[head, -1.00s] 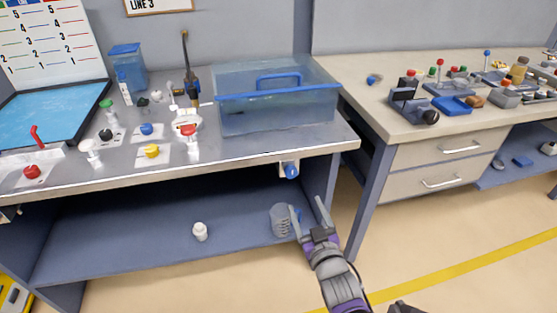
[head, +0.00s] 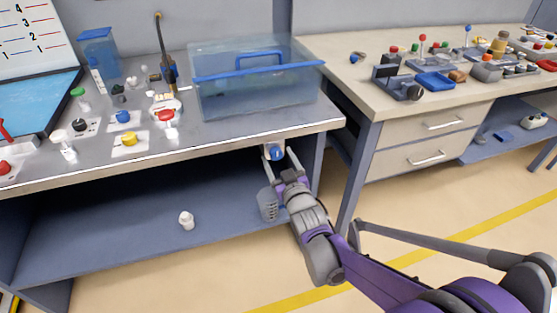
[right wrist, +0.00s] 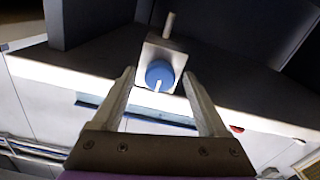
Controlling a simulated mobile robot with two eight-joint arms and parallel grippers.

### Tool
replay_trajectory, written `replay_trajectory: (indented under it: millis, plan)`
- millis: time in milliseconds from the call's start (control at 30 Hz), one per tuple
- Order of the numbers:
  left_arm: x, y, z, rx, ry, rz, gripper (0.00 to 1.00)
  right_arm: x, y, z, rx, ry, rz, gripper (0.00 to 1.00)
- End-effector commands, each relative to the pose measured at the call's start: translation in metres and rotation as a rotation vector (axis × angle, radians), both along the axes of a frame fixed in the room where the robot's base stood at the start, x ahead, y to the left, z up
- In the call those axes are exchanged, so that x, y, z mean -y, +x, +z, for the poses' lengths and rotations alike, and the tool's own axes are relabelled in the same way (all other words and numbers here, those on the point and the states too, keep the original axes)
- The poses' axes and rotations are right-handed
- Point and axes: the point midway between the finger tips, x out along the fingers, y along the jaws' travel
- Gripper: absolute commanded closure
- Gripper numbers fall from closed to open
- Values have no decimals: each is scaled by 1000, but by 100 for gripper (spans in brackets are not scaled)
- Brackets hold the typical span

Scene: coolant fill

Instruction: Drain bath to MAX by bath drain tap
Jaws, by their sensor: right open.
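The bath drain tap (head: 274,153) has a blue round knob and sits on the front edge of the bench below the clear bath (head: 255,97). In the right wrist view the blue knob (right wrist: 160,74) has a white mark and sits on a pale block. My right gripper (head: 281,164) is open at the tap. In the right wrist view its fingers (right wrist: 160,90) stand on either side of the knob, apart from it. The liquid level and any MAX mark on the bath are too small to read. My left gripper is not in view.
A grey ribbed container (head: 267,204) stands on the lower shelf beside my right gripper, partly hidden by it. A small white bottle (head: 186,219) stands further left on that shelf. The drawer table (head: 380,115) stands close on the right.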

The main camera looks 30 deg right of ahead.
Motion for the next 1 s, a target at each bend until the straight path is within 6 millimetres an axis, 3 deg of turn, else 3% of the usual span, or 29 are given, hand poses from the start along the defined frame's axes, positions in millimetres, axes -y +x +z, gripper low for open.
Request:
replay_trajectory:
  millis: [200, 633, 1000]
  plan:
    - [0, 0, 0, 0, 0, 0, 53, 0, 0, 0, 0, 0, 0, 24]
    - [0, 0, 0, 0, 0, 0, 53, 0, 0, 0, 0, 0, 0, 100]
    - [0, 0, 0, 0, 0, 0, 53, 0, 0, 0, -14, -56, 0, 100]
